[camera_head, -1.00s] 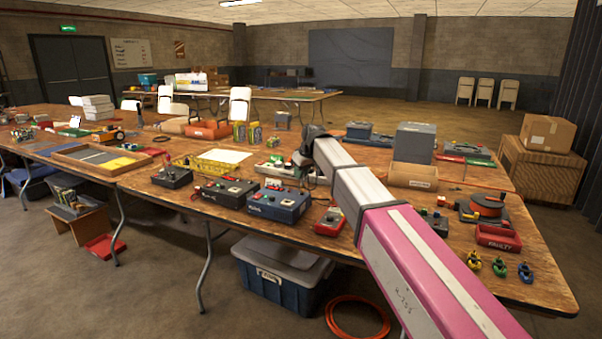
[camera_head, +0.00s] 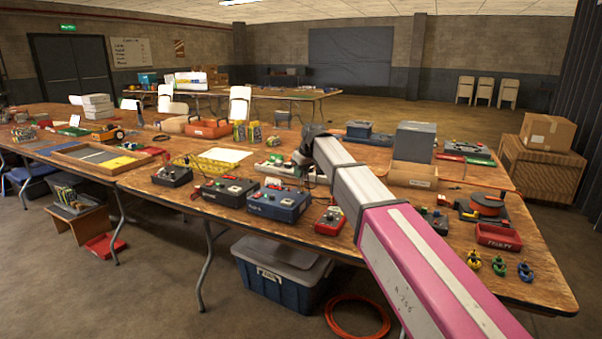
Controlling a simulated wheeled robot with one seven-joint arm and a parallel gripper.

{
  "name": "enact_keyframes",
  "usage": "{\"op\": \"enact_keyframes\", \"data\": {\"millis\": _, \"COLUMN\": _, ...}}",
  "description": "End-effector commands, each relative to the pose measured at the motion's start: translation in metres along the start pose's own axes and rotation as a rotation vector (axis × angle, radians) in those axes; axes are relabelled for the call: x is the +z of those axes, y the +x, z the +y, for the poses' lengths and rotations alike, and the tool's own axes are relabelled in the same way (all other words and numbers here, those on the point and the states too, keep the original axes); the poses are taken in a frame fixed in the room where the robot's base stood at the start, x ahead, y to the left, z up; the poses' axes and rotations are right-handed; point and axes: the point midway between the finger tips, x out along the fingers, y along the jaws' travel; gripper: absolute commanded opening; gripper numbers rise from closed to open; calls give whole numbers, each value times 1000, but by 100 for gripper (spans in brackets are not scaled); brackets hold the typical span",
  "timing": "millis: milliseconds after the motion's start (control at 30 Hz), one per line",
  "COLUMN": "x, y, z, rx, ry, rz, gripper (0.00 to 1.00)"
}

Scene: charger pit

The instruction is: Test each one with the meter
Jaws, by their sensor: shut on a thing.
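My arm reaches in from the lower right over the front table. My gripper (camera_head: 303,159) is at its far end above the table, next to a pale unit with coloured parts (camera_head: 279,170). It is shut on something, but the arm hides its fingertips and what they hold. A red handheld device (camera_head: 331,219), possibly the meter, lies left of my arm. Several dark boxes with knobs stand left of it, including a blue-grey one (camera_head: 278,205), a dark one (camera_head: 224,191) and a smaller one (camera_head: 172,176). A red tray marked FAULTY (camera_head: 498,237) is at right.
A tall grey box (camera_head: 414,143) and a cardboard tray (camera_head: 414,178) stand behind my arm. Three small coloured pieces, including a green one (camera_head: 499,266), sit near the right front edge. A lidded bin (camera_head: 283,277) and an orange cable ring (camera_head: 357,317) are on the floor.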

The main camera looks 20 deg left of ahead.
Motion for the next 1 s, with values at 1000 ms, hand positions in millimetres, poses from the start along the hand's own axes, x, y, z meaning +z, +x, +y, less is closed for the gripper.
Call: {"op": "enact_keyframes", "data": {"millis": 1000, "x": 5, "y": 12, "z": 0, "rx": 0, "ry": 0, "rz": 0, "gripper": 0}}
